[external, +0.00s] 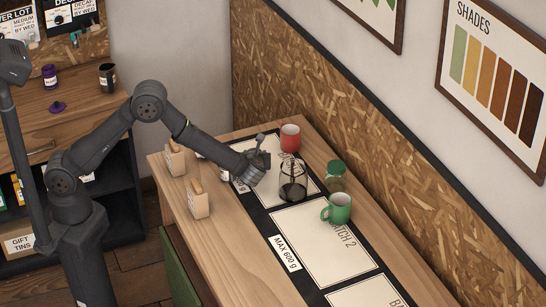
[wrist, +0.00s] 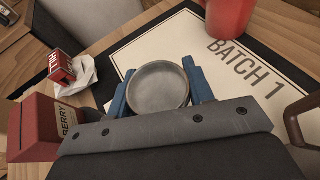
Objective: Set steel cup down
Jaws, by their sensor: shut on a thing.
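The steel cup (wrist: 160,86) is round, grey and open-topped, and shows from above in the wrist view between my gripper's two blue fingers. My gripper (wrist: 160,90) is shut on it, one finger on each side. I cannot tell whether the cup's base touches the surface.
A red mug (external: 290,138) stands just behind my gripper, and a glass carafe (external: 292,182) stands close on its right. A green jar (external: 335,168) and green mug (external: 340,208) are farther right. The Batch 2 card (external: 315,245) has clear room. A red berry container (wrist: 35,130) is near.

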